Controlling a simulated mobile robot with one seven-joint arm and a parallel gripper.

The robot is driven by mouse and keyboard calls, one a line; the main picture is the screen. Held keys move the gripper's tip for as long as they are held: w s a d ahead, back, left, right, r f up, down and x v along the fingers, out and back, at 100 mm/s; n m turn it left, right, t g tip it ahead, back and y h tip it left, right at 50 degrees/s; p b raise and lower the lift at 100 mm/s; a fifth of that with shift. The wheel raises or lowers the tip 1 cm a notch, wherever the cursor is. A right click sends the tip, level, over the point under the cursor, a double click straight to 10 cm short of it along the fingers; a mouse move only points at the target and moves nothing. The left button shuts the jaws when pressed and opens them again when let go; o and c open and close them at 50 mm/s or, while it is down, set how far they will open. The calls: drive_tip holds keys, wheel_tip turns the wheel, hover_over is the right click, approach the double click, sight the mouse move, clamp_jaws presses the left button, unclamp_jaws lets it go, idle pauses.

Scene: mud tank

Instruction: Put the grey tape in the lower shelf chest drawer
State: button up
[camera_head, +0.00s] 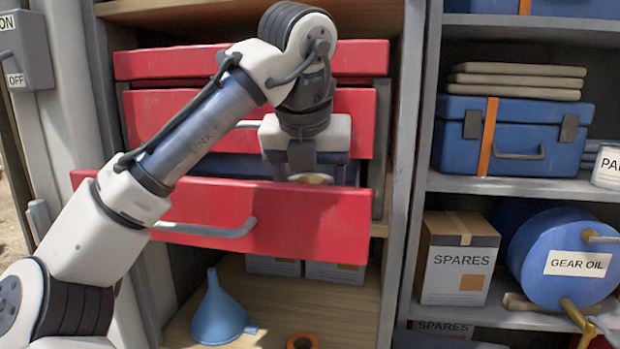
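The red drawer chest stands on the shelf, and its lowest drawer (310,225) is pulled well out. My gripper (311,175) points down over this open drawer, behind its front panel. A small pale, tan-ringed round thing (311,179) shows between the fingers, just above the drawer's front edge. It may be the grey tape, but little of it shows. The fingertips and the drawer floor are hidden, so I cannot tell whether the fingers touch it or whether it rests in the drawer.
The middle drawer (355,120) is above, close behind my gripper. Below are a blue funnel (218,312) and an orange tape roll (303,341). A grey post (403,190) divides off right shelves with a blue case (515,135), a SPARES box (457,262) and a GEAR OIL drum (570,285).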

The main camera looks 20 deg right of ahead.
drive_tip(key=shift+f, duration=0.15)
drive_tip(key=o, duration=1)
drive_tip(key=shift+r, duration=0.4)
drive_tip(key=v, duration=0.8)
drive_tip(key=shift+d, duration=0.1)
